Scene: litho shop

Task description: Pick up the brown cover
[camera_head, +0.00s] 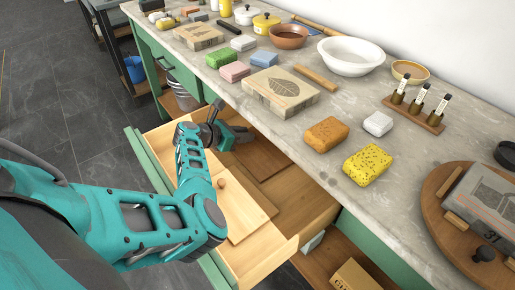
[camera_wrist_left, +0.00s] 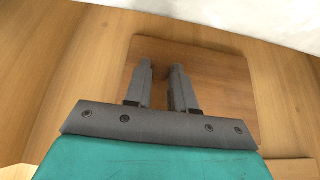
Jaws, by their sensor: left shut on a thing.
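The brown cover (camera_head: 266,161) is a flat, dark wooden panel with rounded corners inside the open drawer (camera_head: 285,247). In the left wrist view the brown cover (camera_wrist_left: 222,95) lies behind and around my fingers. My left gripper (camera_head: 228,128) is over the drawer's back part, at the cover's far end. In the left wrist view its two grey fingers (camera_wrist_left: 162,72) point at the cover with a narrow gap between them. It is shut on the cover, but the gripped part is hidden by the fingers. My right gripper is not in view.
A lighter wooden panel (camera_head: 242,208) with a small round knob (camera_head: 221,183) lies in the drawer's front part. The drawer walls stand close around my gripper. The stone counter (camera_head: 291,135) overhangs the drawer's back and carries sponges, a printed block (camera_head: 281,90) and bowls.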

